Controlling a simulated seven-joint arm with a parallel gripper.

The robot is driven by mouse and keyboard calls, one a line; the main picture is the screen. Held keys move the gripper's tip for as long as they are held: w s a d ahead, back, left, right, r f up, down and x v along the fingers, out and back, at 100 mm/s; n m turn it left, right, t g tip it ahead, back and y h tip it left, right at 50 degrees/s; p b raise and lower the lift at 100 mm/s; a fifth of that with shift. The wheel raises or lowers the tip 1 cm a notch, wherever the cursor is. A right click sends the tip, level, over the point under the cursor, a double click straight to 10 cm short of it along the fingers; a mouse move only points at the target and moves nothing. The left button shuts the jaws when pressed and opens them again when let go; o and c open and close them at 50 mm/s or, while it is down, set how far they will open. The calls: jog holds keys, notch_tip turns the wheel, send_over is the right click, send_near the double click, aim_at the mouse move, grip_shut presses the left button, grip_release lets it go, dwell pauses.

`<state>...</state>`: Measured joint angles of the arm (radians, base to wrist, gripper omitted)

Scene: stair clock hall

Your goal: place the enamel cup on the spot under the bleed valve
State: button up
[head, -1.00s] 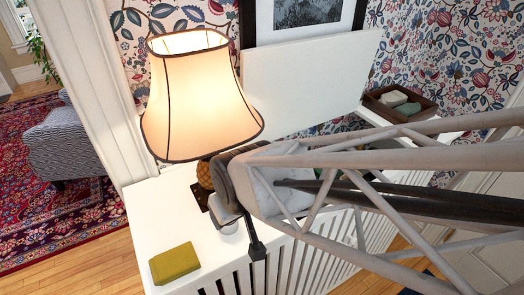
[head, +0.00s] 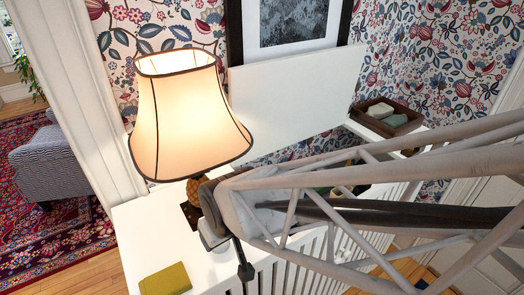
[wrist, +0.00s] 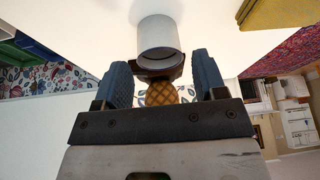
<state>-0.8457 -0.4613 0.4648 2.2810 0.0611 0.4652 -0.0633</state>
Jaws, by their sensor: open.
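My gripper (wrist: 162,84) is open, with one blue-grey finger on each side and nothing between the pads. The cup lies beyond the fingertips, roughly centred between them; I cannot tell whether they touch it. In the head view my gripper (head: 225,250) is beside the lamp base, and my arm hides most of that spot. I cannot make out the bleed valve or the spot under it.
A lit lamp (head: 188,115) with a pineapple-shaped base stands close to my gripper. A yellow-green block (head: 165,280) lies at the cover's front left. A white panel (head: 295,98) stands behind. A brown tray (head: 390,120) with two soap-like pieces sits at the far right.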

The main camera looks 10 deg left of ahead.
jog(key=shift+f, duration=0.1)
jog(key=shift+x, duration=2.5)
jog(key=shift+w, duration=0.1)
jog(key=c, duration=0.7)
jog(key=shift+c, duration=0.2)
jog(key=shift+r, duration=0.2)
jog(key=shift+r, duration=0.5)
notch_tip(320, 180, up, 2)
jog(key=shift+r, duration=0.1)
jog(key=s+d+r, duration=0.1)
jog(key=s+d, duration=1)
jog(key=shift+d+r, duration=0.2)
jog(key=shift+d, duration=0.2)
